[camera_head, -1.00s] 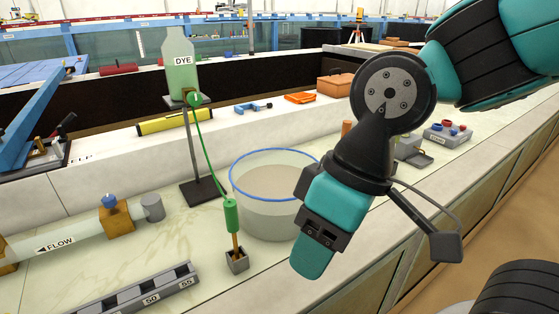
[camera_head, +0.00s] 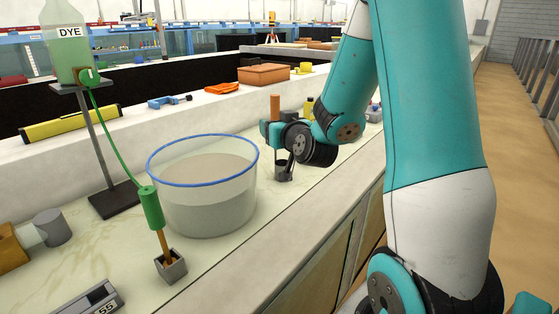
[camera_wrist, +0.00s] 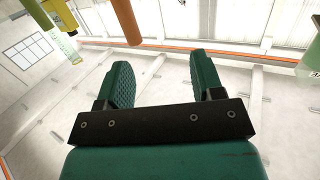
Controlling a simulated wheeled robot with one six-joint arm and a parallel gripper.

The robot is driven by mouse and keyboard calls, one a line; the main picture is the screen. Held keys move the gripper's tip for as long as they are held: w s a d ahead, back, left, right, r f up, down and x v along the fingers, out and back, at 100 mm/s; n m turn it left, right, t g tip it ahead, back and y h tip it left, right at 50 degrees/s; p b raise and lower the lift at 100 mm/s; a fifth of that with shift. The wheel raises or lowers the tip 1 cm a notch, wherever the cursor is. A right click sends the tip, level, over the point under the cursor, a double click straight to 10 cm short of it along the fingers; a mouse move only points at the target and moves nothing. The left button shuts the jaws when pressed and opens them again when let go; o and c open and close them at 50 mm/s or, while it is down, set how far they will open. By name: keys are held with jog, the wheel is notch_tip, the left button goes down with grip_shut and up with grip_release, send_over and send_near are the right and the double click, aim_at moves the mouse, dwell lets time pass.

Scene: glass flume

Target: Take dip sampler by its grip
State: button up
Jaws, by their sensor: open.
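An orange-brown upright grip (camera_head: 275,105), which I take to be the dip sampler's, rises behind my gripper on the counter beyond the clear tub. A dark cup-like holder (camera_head: 284,172) stands below it; the part between is hidden by my gripper. My gripper (camera_head: 268,133) is low over the counter, close to the grip. In the wrist view my gripper (camera_wrist: 162,68) is open, with nothing between its fingers. There the orange-brown grip (camera_wrist: 126,20) shows beyond the left fingertip, apart from it.
The clear blue-rimmed tub (camera_head: 205,200) stands left of my gripper. A green-handled probe (camera_head: 151,208) stands in a small grey block, tubed to the DYE bottle (camera_head: 68,45). An orange box (camera_head: 263,74) and blue clamp (camera_head: 170,101) lie on the ledge behind.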

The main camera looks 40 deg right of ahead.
aim_at(276, 109)
jog(key=w+d+h+p, duration=0.1)
jog(key=w+d+p, duration=0.3)
jog(key=p, duration=0.2)
jog(key=w+d+m+h+p, duration=0.1)
jog(key=w+d+p, duration=0.3)
jog(key=w+p, duration=0.1)
jog(key=shift+d+p, duration=0.3)
jog(key=shift+p, duration=0.5)
jog(key=shift+w+d+f+p, duration=0.15)
jog(key=shift+w+d+p, duration=0.15)
jog(key=shift+w+p, duration=0.2)
jog(key=p+x, duration=0.2)
jog(key=x, duration=0.3)
jog(key=shift+d+f, duration=0.1)
grip_shut()
